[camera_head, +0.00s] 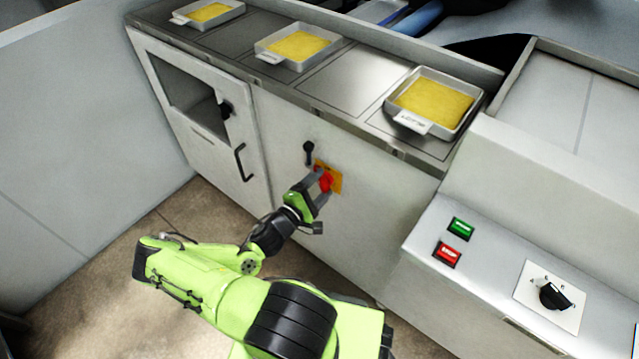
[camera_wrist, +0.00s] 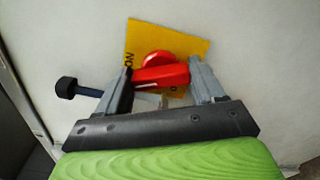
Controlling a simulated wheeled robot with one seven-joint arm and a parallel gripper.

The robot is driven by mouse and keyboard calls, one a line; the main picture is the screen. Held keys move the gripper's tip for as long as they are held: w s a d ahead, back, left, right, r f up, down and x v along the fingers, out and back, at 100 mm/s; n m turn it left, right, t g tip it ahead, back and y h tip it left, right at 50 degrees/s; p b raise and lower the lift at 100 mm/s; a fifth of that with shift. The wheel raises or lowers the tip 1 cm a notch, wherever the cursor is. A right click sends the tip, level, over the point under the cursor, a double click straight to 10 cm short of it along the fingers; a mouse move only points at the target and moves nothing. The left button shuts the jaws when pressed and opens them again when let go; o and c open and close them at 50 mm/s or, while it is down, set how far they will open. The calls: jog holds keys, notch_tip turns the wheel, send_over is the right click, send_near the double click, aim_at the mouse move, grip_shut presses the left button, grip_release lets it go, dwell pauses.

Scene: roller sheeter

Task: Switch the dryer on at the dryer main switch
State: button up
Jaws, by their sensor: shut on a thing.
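The dryer main switch (camera_wrist: 160,73) is a red rotary handle on a yellow plate (camera_wrist: 190,45), mounted on the light grey cabinet front. In the wrist view the red handle lies roughly crosswise between the two fingers. Part of a dark letter marking shows at the plate's left edge; the rest is covered. In the head view the red switch (camera_head: 326,181) and yellow plate (camera_head: 336,178) are partly hidden by my gripper (camera_head: 319,183). My gripper is shut on the red handle, which also shows in the wrist view with the fingers (camera_wrist: 162,78) at both its ends.
A black knob lever (camera_head: 308,150) sticks out just left of the switch. A cabinet door (camera_head: 200,135) with a black handle is further left. Trays of yellow sheets (camera_head: 432,105) stand on top. A panel at right has green (camera_head: 460,228) and red (camera_head: 447,254) buttons and a black knob (camera_head: 555,295).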

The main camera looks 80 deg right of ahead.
jog(key=m+p, duration=0.1)
jog(key=m, duration=0.3)
jog(key=shift+f+m, duration=0.15)
jog(key=shift+m, duration=0.25)
dwell(0.4)
jog(key=o, duration=1)
jog(key=shift+o, duration=0.2)
jog(key=p+v, duration=0.2)
jog(key=v, duration=1.4)
jog(key=shift+d, duration=0.1)
